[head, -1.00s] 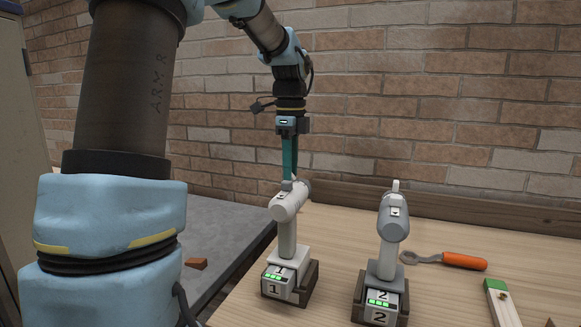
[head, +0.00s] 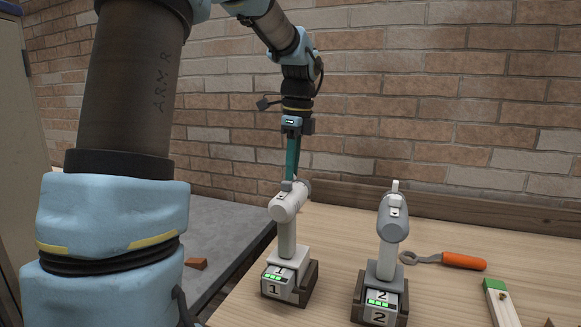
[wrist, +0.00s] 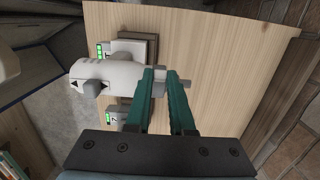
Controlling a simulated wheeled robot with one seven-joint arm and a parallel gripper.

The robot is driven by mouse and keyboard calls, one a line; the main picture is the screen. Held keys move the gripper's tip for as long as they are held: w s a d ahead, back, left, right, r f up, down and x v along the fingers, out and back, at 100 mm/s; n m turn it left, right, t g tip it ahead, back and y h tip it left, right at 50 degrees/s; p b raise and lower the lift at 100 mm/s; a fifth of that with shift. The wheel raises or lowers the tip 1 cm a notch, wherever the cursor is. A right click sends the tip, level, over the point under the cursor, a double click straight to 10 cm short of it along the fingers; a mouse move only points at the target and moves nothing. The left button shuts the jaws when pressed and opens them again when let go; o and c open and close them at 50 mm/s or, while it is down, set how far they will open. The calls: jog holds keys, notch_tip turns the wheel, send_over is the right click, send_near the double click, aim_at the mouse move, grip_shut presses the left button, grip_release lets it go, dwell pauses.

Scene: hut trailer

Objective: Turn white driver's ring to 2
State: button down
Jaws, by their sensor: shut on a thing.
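The white driver (head: 289,205) stands upright in a dock (head: 308,283) marked 1, at the left of the wooden bench. In the wrist view its white body (wrist: 105,76) lies across the picture, with its nose end between my fingers. My gripper (head: 289,182) comes from above with teal fingers and is shut on the driver's ring at the nose end. The wrist view shows the fingertips (wrist: 165,73) on either side of it. The ring is mostly hidden by the fingers, and no number on it can be read.
A grey driver (head: 394,215) stands in a dock marked 2, close to the right. An orange-handled tool (head: 464,261) and a green-and-white block (head: 502,303) lie further right. A brick wall (head: 430,100) rises behind the bench.

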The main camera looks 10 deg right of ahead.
aim_at(296, 179)
jog(key=d+t+y, duration=0.1)
jog(key=s+d+t+y, duration=0.1)
jog(key=y, duration=0.1)
jog(key=shift+r+p, duration=0.2)
jog(key=shift+p, duration=0.1)
jog(key=shift+s+d+t+y, duration=0.15)
jog(key=shift+d+t+y, duration=0.2)
jog(key=shift+y, duration=0.4)
jog(key=shift+s+d+t+y, duration=0.2)
jog(key=shift+t+y, duration=0.15)
jog(key=shift+y, duration=0.4)
jog(key=shift+f, duration=0.1)
jog(key=c, duration=1.1)
grip_release()
jog(key=shift+o, duration=0.2)
jog(key=b+v, duration=0.1)
jog(key=v, duration=0.9)
jog(key=shift+d+r+b, duration=0.25)
jog(key=shift+d+b, duration=0.05)
jog(key=shift+b, duration=0.05)
jog(key=shift+s, duration=0.1)
